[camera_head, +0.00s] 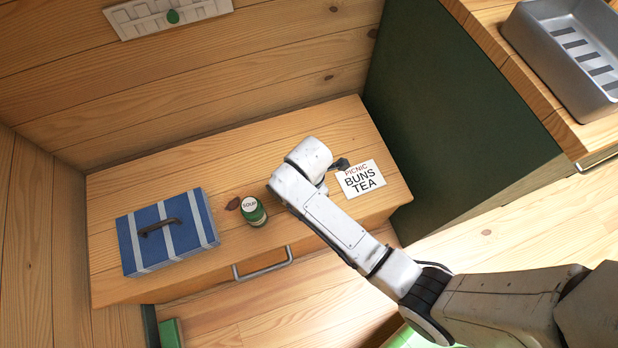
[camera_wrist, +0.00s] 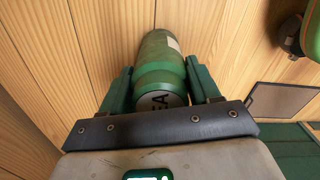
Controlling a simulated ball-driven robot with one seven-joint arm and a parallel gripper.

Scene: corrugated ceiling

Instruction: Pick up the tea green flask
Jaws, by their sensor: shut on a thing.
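The green flask (camera_wrist: 160,55) is in the wrist view, with the letters "EA" showing on its pale lid end and a pale label on its side. My gripper (camera_wrist: 158,82) has its two green fingers on either side of the flask and is shut on it. I cannot tell whether the flask is touching the wood or raised. In the head view my arm hides the flask and most of the gripper. A second green flask, with a pale lid marked "SOUP" (camera_head: 253,211), stands on the wooden bench, left of my arm.
A blue striped box (camera_head: 168,257) with a dark handle lies at the left of the bench (camera_head: 120,200). A white card reading "PICNIC BUNS TEA" (camera_head: 362,179) lies on the right. A dark green panel (camera_head: 455,120) and a counter with a metal basin (camera_head: 535,60) rise at right.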

